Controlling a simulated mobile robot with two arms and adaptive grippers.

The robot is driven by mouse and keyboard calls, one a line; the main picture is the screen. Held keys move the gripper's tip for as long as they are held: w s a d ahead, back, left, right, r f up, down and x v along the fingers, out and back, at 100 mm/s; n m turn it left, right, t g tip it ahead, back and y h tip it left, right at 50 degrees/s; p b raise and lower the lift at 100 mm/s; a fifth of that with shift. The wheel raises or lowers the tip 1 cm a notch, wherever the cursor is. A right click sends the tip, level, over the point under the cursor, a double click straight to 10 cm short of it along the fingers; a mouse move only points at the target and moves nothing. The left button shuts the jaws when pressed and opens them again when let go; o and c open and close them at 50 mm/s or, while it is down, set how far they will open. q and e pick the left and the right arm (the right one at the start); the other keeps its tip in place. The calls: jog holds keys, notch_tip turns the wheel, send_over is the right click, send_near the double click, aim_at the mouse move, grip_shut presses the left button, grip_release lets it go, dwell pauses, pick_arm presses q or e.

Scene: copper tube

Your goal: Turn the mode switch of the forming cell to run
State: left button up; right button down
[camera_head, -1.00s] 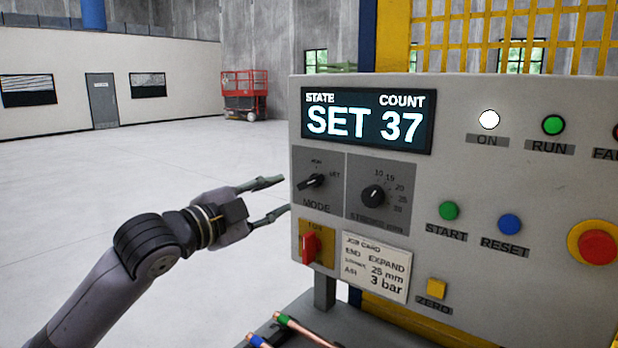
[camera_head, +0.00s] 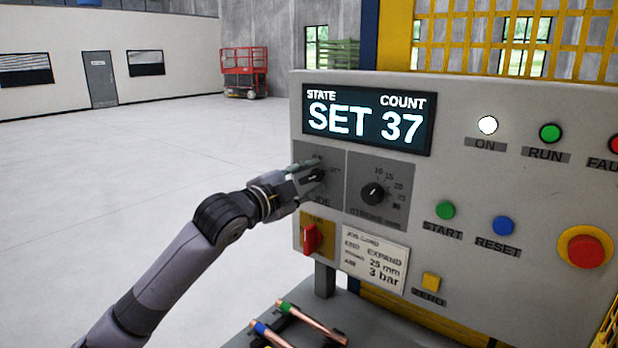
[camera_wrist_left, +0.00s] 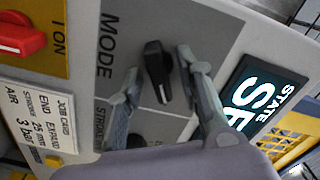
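The mode switch (camera_head: 319,176) is a black knob on a dark grey plate at the left of the forming cell panel. It also shows in the left wrist view (camera_wrist_left: 157,72), with the word MODE beside it. The display (camera_head: 367,118) reads SET 37. My left gripper (camera_head: 311,177) is at the switch, open, with one finger above and one below the knob. In the left wrist view the knob stands between the two fingers (camera_wrist_left: 159,66), with a gap visible on each side. The fingers partly cover the switch labels in the head view. My right gripper is not in view.
The stroke dial (camera_head: 373,194) is just right of the switch. A red rotary switch (camera_head: 311,238) sits below it, beside a job card (camera_head: 374,258). Copper tubes (camera_head: 316,325) lie below the panel. A red emergency button (camera_head: 585,251) is far right. The floor at left is clear.

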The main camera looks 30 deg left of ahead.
pick_arm(q)
jog(key=shift+c, duration=0.2)
jog(key=c, duration=0.7)
grip_shut()
